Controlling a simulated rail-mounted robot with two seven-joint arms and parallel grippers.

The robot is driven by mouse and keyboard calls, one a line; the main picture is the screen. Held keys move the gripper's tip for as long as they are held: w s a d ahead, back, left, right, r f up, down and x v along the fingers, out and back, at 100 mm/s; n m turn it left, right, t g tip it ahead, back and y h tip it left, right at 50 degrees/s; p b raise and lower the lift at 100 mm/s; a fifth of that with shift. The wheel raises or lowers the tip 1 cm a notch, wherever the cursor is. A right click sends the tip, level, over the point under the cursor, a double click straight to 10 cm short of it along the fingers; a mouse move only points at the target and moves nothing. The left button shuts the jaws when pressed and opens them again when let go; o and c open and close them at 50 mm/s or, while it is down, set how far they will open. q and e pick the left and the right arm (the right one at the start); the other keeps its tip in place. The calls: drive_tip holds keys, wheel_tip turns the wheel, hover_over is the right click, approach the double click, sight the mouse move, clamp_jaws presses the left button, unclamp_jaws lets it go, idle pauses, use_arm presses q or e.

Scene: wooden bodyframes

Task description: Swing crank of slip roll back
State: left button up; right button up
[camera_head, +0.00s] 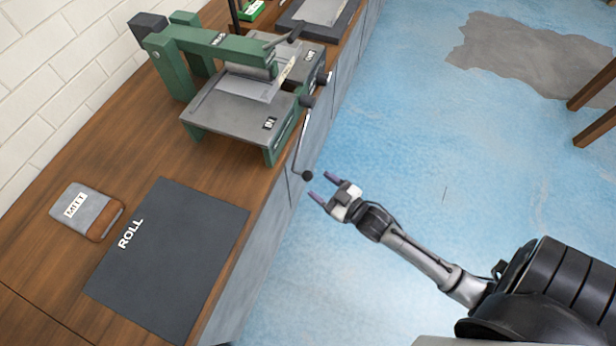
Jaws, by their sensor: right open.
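The slip roll (225,90) is a green and grey machine on the wooden bench, with a grey bed marked "IN" at its front. Its crank (304,140) hangs down over the bench's front edge and ends in a dark knob (307,176). My right gripper (320,188) is open and empty, its purple-grey fingers pointing toward the knob. The fingertips are just right of and below the knob in the picture; I cannot tell whether they touch it. My left gripper is not in view.
A dark mat marked "ROLL" (170,260) and a grey and brown mitt block (85,208) lie on the bench (140,150). A dark tray (318,18) is at the back.

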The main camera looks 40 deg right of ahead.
sight(308, 177)
drive_tip(key=shift+w+a+b, duration=0.2)
drive_tip(key=shift+w+b, duration=0.1)
drive_tip(key=shift+w, duration=1)
drive_tip(key=shift+w+a+b, duration=0.15)
drive_tip(key=shift+w+b, duration=0.1)
drive_tip(key=shift+w, duration=1.05)
clamp_jaws()
